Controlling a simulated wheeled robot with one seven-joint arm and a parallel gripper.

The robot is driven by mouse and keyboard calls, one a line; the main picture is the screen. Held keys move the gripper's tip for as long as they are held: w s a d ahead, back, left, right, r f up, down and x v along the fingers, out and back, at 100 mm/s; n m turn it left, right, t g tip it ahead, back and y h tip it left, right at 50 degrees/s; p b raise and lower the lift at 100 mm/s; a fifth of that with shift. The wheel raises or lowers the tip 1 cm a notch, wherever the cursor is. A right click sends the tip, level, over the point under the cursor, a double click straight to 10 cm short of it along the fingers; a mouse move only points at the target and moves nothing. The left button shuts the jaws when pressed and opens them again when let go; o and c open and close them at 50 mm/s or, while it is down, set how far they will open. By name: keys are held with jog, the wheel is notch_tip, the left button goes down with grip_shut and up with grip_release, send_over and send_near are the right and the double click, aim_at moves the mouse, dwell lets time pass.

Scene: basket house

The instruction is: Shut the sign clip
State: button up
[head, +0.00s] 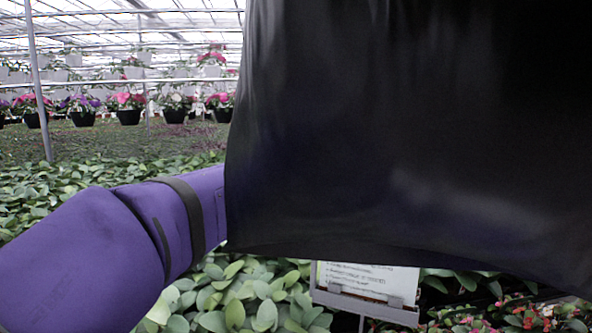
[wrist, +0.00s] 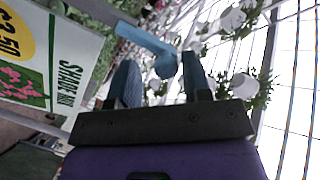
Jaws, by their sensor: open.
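The sign (wrist: 30,65) shows at the left of the wrist view, turned on its side, with a yellow price spot and green lettering. A grey bar (wrist: 95,12) runs along its edge, and a light blue lever (wrist: 145,40), apparently part of the sign clip, sticks out from there. My gripper (wrist: 159,62) is open, and the lever's rounded end shows between its two blue-grey fingertips. Whether they touch I cannot tell. In the head view, the lower part of the sign (head: 368,277) shows in a grey holder (head: 365,302); its top and my gripper are hidden.
A large black shape fills the right of the head view, with my purple arm left of it. Leafy plants (head: 245,295) surround the sign's base, and red flowers (head: 515,318) grow at lower right. A metal post (head: 38,80) stands at left.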

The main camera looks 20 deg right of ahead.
jog(key=shift+s+d+f, duration=0.25)
jog(key=shift+f, duration=0.1)
jog(key=shift+w+a+r, duration=0.1)
jog(key=shift+a+r, duration=0.15)
jog(key=v, duration=0.6)
jog(key=shift+s+a, duration=0.25)
jog(key=shift+s, duration=0.05)
jog(key=shift+o, duration=0.3)
